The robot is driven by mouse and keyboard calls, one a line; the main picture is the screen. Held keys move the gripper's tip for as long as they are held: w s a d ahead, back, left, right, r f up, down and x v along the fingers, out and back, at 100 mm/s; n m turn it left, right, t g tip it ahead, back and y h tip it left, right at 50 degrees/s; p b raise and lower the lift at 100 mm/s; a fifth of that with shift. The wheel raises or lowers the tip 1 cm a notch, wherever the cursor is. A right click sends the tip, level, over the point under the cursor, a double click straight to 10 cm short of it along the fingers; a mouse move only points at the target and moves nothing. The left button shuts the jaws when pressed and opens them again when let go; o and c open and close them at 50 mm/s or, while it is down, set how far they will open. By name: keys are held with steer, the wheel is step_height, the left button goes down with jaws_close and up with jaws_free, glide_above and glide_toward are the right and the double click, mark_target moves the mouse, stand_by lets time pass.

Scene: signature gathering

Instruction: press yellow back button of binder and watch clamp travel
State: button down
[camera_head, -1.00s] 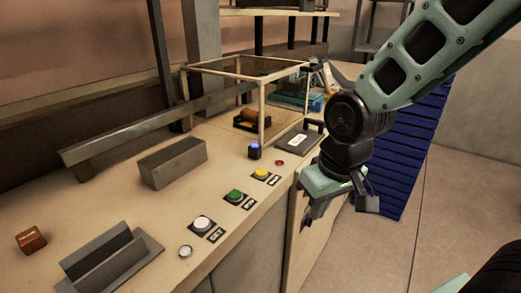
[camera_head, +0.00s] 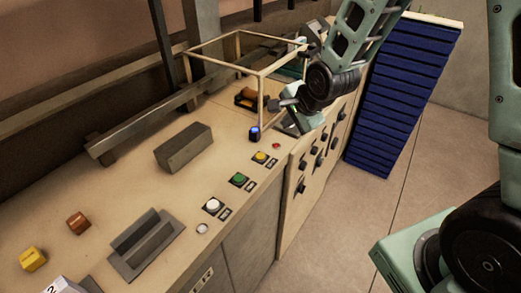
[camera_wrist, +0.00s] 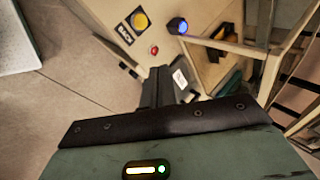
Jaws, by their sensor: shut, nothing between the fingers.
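The yellow button (camera_head: 260,157) sits on the binder's bench top at its right edge, the farthest of a row of three with green and white. In the wrist view the yellow button (camera_wrist: 140,20) shows at the top, with a label reading BACK beside it. My gripper (camera_head: 285,103) is beside the near right corner of the framed cage, above the bench edge and beyond the yellow button, not touching it. In the wrist view my gripper (camera_wrist: 157,85) has its fingers together and empty. I cannot make out the clamp for certain.
A green button (camera_head: 238,180), a white button (camera_head: 212,206), a small red button (camera_head: 276,146) and a blue-lit post (camera_head: 254,134) are nearby. A pale open frame (camera_head: 262,100) surrounds an orange roll. Grey blocks stand left; a blue slatted stack (camera_head: 405,95) is at right.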

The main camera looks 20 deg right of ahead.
mark_target(263, 157)
steer(key=w+a+f+m+t+y, duration=0.1)
steer(key=w+a+f+m+t, duration=0.1)
steer(key=w+a+m, duration=0.3)
steer(key=shift+f+m+y, duration=0.3)
steer(key=shift+f+m, duration=0.35)
steer(key=shift+m, duration=1.15)
steer(key=shift+f, duration=0.15)
step_height(263, 157, down, 9)
steer(key=b, duration=0.6)
steer(key=shift+r+b, duration=0.2)
steer(key=shift+b, duration=0.1)
steer(key=shift+f+b, duration=0.4)
steer(key=shift+b, duration=0.05)
